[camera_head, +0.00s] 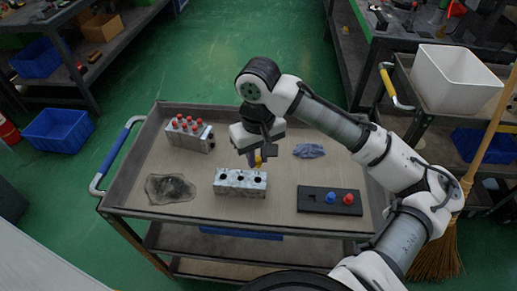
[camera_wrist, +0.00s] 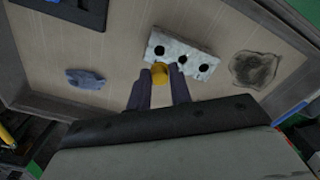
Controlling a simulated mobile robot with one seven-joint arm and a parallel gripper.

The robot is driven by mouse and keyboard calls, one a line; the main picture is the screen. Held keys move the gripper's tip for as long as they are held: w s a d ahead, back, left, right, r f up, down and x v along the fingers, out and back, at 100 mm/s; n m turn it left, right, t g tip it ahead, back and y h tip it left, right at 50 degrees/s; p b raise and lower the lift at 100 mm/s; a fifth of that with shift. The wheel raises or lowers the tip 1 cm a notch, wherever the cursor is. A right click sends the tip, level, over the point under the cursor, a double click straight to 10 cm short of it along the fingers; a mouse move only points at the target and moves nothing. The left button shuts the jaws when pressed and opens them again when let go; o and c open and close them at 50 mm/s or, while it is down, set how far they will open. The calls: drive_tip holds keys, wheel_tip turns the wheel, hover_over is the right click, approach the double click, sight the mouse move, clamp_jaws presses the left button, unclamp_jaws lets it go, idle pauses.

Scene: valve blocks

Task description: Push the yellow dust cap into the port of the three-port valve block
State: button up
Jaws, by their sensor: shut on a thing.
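The yellow dust cap (camera_wrist: 159,70) is between the fingertips of my gripper (camera_wrist: 159,80), which is shut on it. In the head view the cap (camera_head: 258,160) shows as a small yellow spot under my gripper (camera_head: 254,161), above or behind the right part of the three-port valve block (camera_head: 240,188). In the wrist view the block (camera_wrist: 183,53) lies just beyond the cap, with three dark open ports. The cap is closest to the leftmost and middle ports there. I cannot tell whether the cap touches the block.
On the cart top (camera_head: 285,205) are a block with several red caps (camera_head: 189,134), a dark holder (camera_head: 315,203) with a blue cap (camera_head: 330,197) and a red cap (camera_head: 348,199), a blue-grey rag (camera_head: 309,150) and a dark stain (camera_head: 170,188). Raised rims edge the cart.

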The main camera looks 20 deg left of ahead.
drive_tip(key=b, duration=0.5)
hover_over(258, 173)
drive_tip(key=s, duration=0.2)
drive_tip(key=shift+d+f, duration=0.2)
drive_tip(key=shift+f, duration=0.95)
drive_tip(key=shift+d+f, duration=0.2)
drive_tip(key=shift+f, duration=1.3)
drive_tip(key=shift+p, duration=1.1)
drive_tip(key=shift+f+b, duration=0.55)
drive_tip(key=shift+f, duration=0.3)
drive_tip(key=o, duration=0.9)
drive_tip(key=shift+o, duration=0.2)
drive_tip(key=shift+r, duration=0.1)
wheel_tip(258, 173, up, 14)
drive_tip(key=shift+f+p, duration=0.15)
drive_tip(key=shift+p, duration=0.35)
